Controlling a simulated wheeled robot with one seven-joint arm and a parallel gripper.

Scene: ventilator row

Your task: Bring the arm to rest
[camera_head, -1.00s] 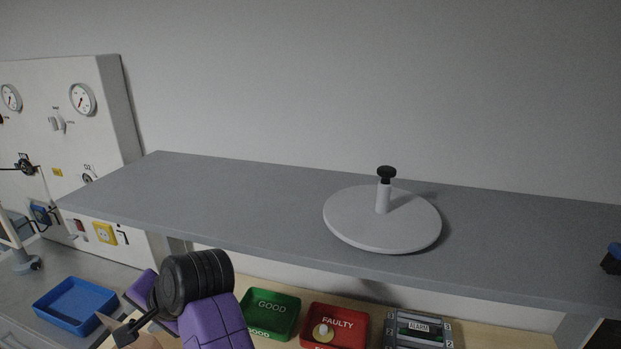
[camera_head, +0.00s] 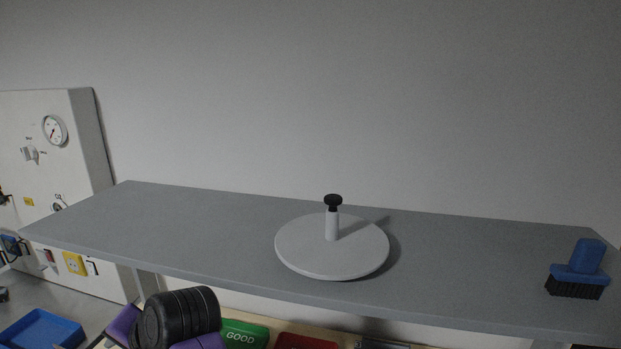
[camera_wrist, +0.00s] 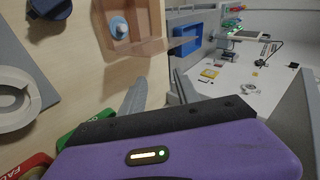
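My arm shows at the bottom of the head view as a black ribbed joint (camera_head: 180,318) with purple links, in front of and below the shelf edge. My gripper (camera_wrist: 135,96) shows only in the wrist view, where its purple and black body fills the bottom and a grey finger-like piece sticks up from it. I see nothing held there, but both fingertips cannot be made out, so its opening is unclear. The gripper itself is out of sight in the head view.
A grey shelf (camera_head: 221,231) spans the head view, bearing a white disc with post (camera_head: 332,262) and a blue brush (camera_head: 581,262). Below are a green GOOD bin (camera_head: 243,333), a red bin (camera_head: 305,342) and a blue tray (camera_head: 42,333). A wooden box (camera_wrist: 140,45) shows in the wrist view.

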